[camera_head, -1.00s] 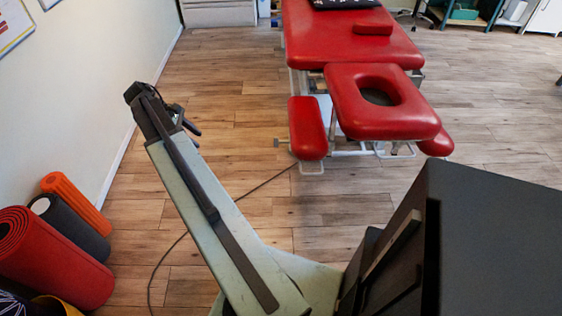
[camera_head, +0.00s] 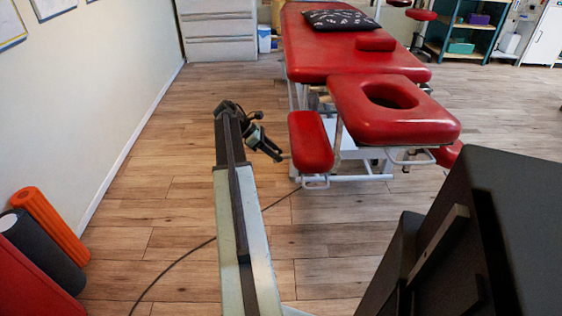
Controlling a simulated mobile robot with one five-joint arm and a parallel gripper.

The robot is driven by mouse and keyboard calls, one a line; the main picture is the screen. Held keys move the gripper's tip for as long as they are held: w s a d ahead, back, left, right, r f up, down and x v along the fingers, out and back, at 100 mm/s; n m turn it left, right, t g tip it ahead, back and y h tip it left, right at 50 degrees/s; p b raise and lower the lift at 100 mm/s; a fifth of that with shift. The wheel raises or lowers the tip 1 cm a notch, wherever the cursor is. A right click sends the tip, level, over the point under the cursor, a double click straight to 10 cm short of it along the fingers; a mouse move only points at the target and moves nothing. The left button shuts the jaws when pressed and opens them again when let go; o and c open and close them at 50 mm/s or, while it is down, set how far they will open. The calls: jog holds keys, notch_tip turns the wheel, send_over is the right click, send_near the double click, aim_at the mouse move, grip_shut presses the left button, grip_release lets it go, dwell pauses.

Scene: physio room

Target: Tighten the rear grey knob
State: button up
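A red treatment table (camera_head: 345,62) stands ahead, with a face-hole headrest (camera_head: 425,124) and a red armrest pad (camera_head: 311,142) on its left side. A small grey knob (camera_head: 286,156) sticks out to the left of the frame under this pad. It is partly hidden by my gripper and too small to show much detail. My gripper (camera_head: 276,154) is left of the armrest pad, with its fingers pointing right and down at the knob. I cannot tell whether the fingers touch the knob or how far apart they are.
A black cushion (camera_head: 342,19) lies on the table. Orange (camera_head: 50,222) and dark (camera_head: 38,254) rolls stand by the left wall. A cable (camera_head: 180,262) runs over the wooden floor.

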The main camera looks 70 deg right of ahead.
jog(key=shift+b+x, duration=0.4)
jog(key=shift+x, duration=0.8)
jog(key=shift+r, duration=0.1)
